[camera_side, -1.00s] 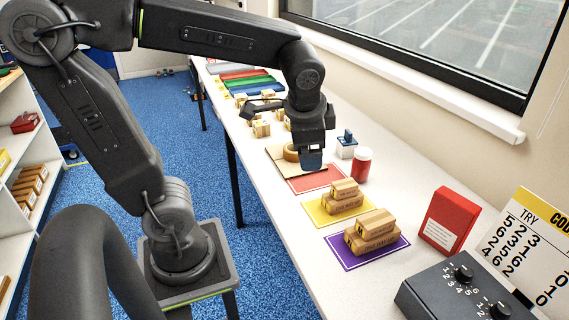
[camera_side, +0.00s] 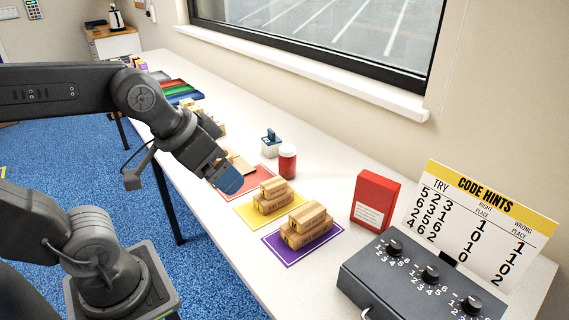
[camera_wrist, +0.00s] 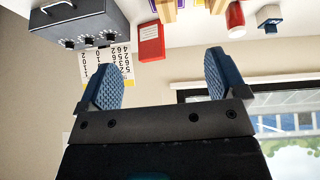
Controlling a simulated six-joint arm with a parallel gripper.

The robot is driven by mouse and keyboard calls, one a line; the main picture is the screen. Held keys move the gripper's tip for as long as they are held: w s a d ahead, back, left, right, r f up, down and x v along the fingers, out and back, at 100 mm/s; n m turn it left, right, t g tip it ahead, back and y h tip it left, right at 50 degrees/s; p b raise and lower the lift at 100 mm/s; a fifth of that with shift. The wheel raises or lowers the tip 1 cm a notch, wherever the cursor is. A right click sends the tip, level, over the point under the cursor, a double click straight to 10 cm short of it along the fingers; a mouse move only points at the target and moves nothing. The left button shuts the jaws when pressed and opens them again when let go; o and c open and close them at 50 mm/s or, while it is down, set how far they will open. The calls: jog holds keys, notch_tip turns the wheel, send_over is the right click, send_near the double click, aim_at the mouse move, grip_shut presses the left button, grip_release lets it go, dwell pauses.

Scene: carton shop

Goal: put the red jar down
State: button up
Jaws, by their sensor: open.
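The red jar (camera_side: 287,163) stands upright on the white table, beside a small white block with a blue top, in the side view. It has a white lid. In the wrist view the red jar (camera_wrist: 235,17) shows at the top edge, seen upside down and partly cut off. My gripper (camera_side: 229,177) is over the table's front edge, left of the jar and apart from it. In the wrist view its two blue fingers (camera_wrist: 163,78) are spread wide with nothing between them.
A red mat (camera_side: 253,181), a yellow mat (camera_side: 246,213) and a purple mat (camera_side: 276,243) lie along the table; cartons stack on the latter two. The blue-topped block (camera_side: 271,148) is beside the jar. A red box (camera_side: 374,198), dial box (camera_side: 372,272) and code sign (camera_side: 480,222) stand right.

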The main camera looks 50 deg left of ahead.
jog(key=w+d+r+n+t+h, duration=0.1)
jog(key=w+r+t, duration=0.25)
jog(key=w, duration=0.65)
jog(key=w+d+r+n+t, duration=0.1)
jog(key=w+r+t, duration=0.1)
jog(key=w+r, duration=0.5)
jog(key=w+a+f+n+t+y, duration=0.1)
jog(key=w+a+n+y, duration=0.15)
jog(key=w, duration=0.45)
jog(key=w+a+f+n+t+y, duration=0.1)
jog(key=w+a+n+t+y, duration=0.2)
jog(key=w, duration=0.5)
jog(key=n+g+y, duration=1)
jog(key=g+y, duration=0.1)
jog(key=g, duration=0.5)
send_over(293, 153)
jog(key=d, duration=0.2)
notch_tip(293, 153, down, 20)
jog(key=shift+n, duration=0.25)
notch_tip(293, 153, down, 7)
jog(key=shift+d+f, duration=0.1)
jog(key=x, duration=0.5)
jog(key=c, duration=1.2)
